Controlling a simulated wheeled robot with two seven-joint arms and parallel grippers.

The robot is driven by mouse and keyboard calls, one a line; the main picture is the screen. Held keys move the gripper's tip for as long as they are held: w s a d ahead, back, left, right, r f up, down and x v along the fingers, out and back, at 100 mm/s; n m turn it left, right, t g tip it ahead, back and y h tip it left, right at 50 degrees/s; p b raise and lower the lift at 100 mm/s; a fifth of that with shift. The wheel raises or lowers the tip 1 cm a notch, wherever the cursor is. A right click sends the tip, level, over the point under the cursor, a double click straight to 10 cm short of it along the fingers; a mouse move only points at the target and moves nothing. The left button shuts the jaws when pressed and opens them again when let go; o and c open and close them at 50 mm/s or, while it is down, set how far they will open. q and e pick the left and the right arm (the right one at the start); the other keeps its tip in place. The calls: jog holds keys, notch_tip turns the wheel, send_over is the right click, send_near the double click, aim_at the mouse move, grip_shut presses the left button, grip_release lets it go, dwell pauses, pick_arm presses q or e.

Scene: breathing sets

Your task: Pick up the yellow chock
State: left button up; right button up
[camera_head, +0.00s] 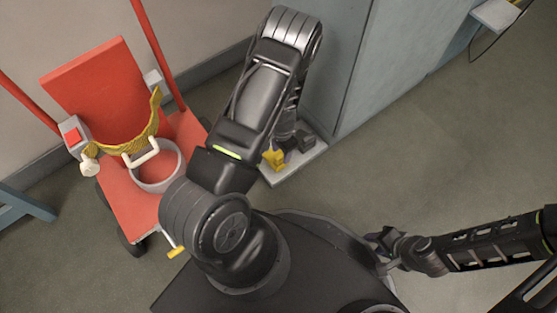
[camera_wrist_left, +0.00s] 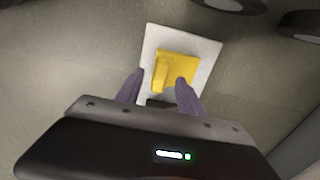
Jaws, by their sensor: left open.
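The yellow chock (camera_head: 273,158) rests on a pale flat plate (camera_head: 297,172) on the floor, beside the grey cabinet. Whether the right finger touches the chock I cannot tell. In the head view my left arm hides most of this gripper. My right gripper (camera_head: 384,246) is far from the chock, at the lower right; its jaw state is unclear.
A red cart (camera_head: 128,190) with a white ring (camera_head: 157,184) and yellow strap (camera_head: 130,142) stands left. The grey cabinet (camera_head: 340,70) borders the plate. Open floor (camera_head: 430,150) lies right.

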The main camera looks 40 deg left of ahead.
aim_at(275, 154)
pick_arm(q)
notch_tip(275, 154, down, 3)
jog(key=shift+r+b, duration=0.15)
jog(key=shift+b, duration=0.2)
jog(key=shift+c, duration=0.3)
grip_shut()
dwell(1.3)
